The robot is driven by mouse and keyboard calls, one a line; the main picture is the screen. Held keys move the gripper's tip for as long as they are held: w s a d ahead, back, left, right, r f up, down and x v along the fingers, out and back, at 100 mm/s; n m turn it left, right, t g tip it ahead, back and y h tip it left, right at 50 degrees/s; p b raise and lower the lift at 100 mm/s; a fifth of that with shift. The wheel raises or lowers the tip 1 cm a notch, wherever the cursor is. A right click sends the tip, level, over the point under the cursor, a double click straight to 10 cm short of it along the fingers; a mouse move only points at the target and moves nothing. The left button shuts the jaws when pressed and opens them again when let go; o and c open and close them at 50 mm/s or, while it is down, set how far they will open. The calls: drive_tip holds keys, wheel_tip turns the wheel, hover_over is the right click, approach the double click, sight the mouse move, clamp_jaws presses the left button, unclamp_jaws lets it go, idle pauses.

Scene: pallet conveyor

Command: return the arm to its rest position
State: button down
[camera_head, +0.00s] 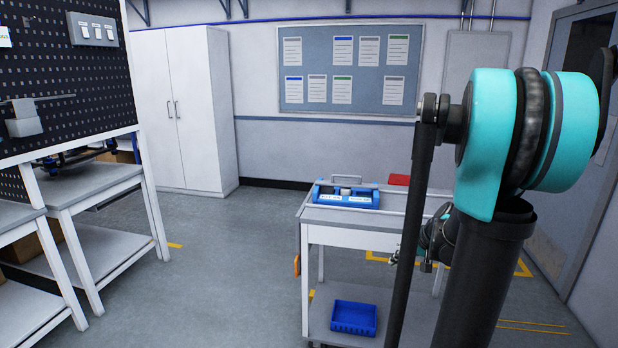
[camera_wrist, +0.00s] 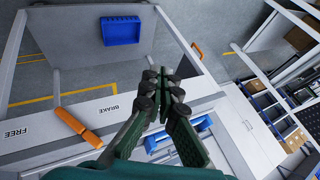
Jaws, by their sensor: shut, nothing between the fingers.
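My arm (camera_head: 523,130) stands on the right in the head view, with a turquoise joint at the top and dark links running down. In the wrist view my gripper (camera_wrist: 162,82) is shut and empty, its dark fingers together. The gripper's fingers cannot be made out in the head view, where the arm's links cover part of the cart. The gripper appears apart from the cart in the wrist view.
A white cart (camera_head: 325,219) stands beside my arm, bearing a blue tray (camera_head: 347,198) on top and a blue bin (camera_head: 353,317) on its lower shelf. An orange handle (camera_wrist: 78,126) shows on the cart. Workbenches (camera_head: 95,182) stand left; the floor between is clear.

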drive_tip(key=s+a+f+n+g+h, duration=0.1)
drive_tip(key=s+a+f+n+h, duration=0.1)
drive_tip(key=s, duration=0.7)
drive_tip(key=s+a+f+n+h, duration=0.1)
drive_tip(key=s+a+f, duration=0.3)
drive_tip(key=s, duration=0.5)
drive_tip(key=shift+s+a+f+n+g+h, duration=0.3)
drive_tip(key=shift+s+a+n+g+h, duration=0.15)
drive_tip(key=shift+a, duration=0.55)
